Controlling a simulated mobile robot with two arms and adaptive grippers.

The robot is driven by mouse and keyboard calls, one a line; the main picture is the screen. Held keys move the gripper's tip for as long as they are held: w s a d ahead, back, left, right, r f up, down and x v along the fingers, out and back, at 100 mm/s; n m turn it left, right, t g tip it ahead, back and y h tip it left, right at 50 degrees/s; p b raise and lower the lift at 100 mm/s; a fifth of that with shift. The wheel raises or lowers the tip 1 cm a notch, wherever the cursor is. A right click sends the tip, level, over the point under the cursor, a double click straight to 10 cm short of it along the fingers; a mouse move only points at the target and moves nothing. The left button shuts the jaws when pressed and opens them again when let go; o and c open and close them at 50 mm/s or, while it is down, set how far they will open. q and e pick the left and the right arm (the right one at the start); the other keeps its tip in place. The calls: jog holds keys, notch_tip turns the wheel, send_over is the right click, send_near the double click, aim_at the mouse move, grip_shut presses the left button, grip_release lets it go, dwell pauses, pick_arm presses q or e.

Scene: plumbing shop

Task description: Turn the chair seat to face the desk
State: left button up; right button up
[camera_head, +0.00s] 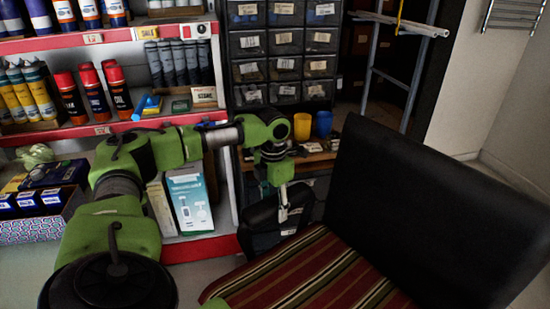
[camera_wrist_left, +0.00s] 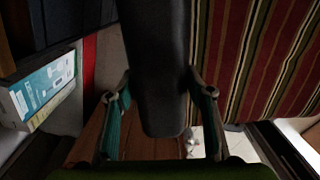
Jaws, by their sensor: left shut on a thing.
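The chair has a striped red, black and tan seat (camera_head: 312,277) and a tall black backrest (camera_head: 415,215). The backrest stands at the right of the head view, and the seat extends toward the lower middle. My left gripper (camera_head: 288,212) points down beside the seat's far left edge and is shut on the chair's black armrest (camera_head: 262,222). In the left wrist view the dark armrest (camera_wrist_left: 155,60) lies between the two fingers, with the striped seat (camera_wrist_left: 240,60) to its right. A wooden desk-like surface (camera_head: 314,158) shows behind the gripper, partly hidden. My right gripper is out of view.
Shelves with red edges (camera_head: 110,128) hold bottles and cans at the left. A bank of small drawers (camera_head: 283,65) stands behind. Yellow (camera_head: 302,126) and blue cups (camera_head: 323,124) stand on the wooden surface. A white-blue box (camera_head: 190,200) is left of the gripper. Open floor shows at right.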

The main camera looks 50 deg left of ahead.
pick_arm(q)
jog(key=shift+a+r, duration=0.15)
jog(key=shift+a, duration=0.1)
jog(key=o, duration=1.6)
jog(key=shift+s, duration=0.25)
jog(key=shift+d, duration=0.15)
notch_tip(320, 180, up, 12)
